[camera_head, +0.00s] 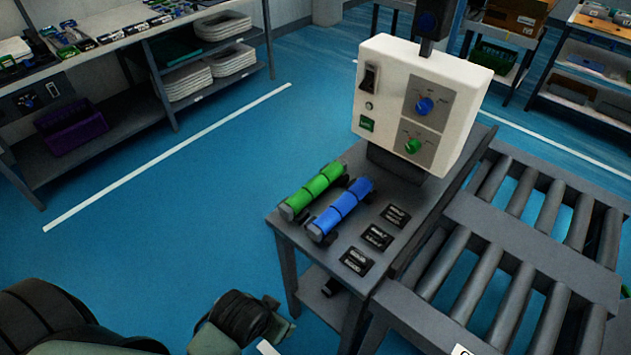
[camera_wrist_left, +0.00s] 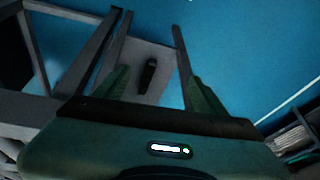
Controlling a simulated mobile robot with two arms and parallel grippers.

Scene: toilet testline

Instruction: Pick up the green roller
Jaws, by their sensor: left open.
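The green roller (camera_head: 314,191) lies on the left part of the small grey table (camera_head: 312,248) in the head view, resting on dark supports at its ends. A blue roller (camera_head: 341,209) lies parallel to it, just to its right. My left gripper (camera_head: 280,322) is low at the bottom of the head view, in front of the table and apart from both rollers. In the left wrist view my left gripper (camera_wrist_left: 158,84) is open, with nothing between its green fingers. Neither roller can be made out in that view. My right gripper is not in view.
A white control box (camera_head: 417,100) stands behind the rollers. Several black labels (camera_head: 377,236) lie right of them. A roller conveyor (camera_head: 510,260) adjoins the table on the right. A small dark object (camera_head: 332,287) sits under the tabletop. Blue floor (camera_head: 190,210) is free on the left.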

